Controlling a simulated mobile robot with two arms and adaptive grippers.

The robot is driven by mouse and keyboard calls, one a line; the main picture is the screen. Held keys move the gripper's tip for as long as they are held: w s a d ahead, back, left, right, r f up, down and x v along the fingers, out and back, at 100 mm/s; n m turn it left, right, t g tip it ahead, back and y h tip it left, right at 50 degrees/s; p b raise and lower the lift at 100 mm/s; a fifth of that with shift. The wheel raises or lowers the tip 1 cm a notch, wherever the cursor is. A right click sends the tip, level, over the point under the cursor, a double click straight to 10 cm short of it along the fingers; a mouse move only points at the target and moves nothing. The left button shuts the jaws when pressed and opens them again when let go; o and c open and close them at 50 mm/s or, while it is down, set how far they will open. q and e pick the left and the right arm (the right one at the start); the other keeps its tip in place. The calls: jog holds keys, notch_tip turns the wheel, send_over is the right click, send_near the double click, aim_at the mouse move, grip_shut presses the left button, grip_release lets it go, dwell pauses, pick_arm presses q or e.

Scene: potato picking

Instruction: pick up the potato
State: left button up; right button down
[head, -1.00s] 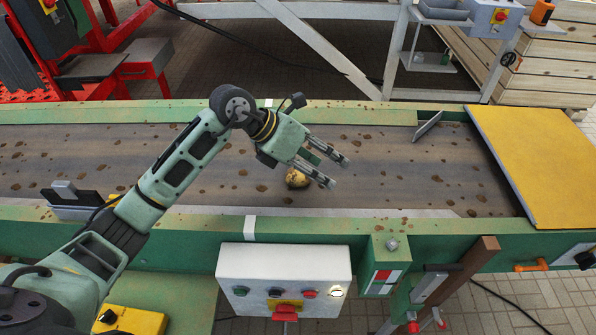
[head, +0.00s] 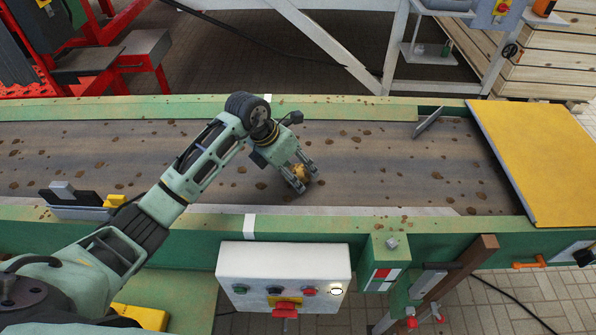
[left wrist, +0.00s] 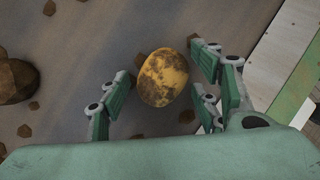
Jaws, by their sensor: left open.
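The potato (head: 300,172) is yellow with brown dirt patches and lies on the dark conveyor belt (head: 400,165). My left gripper (head: 304,178) is open and lowered over it, with its fingers pointing down around it. In the left wrist view the potato (left wrist: 163,78) sits between the spread fingers (left wrist: 160,92) of my left gripper, with a gap to the left finger. It is close to the right fingers; I cannot tell whether they touch it. My right gripper is not in view.
Brown clods are scattered on the belt; a larger one (left wrist: 17,80) lies left of the potato in the left wrist view. Green side rails (head: 370,230) border the belt. A white control box (head: 284,270) stands at the front, and a yellow plate (head: 535,160) covers the right end.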

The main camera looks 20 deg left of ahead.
pick_arm(q)
jog(key=c, duration=1.2)
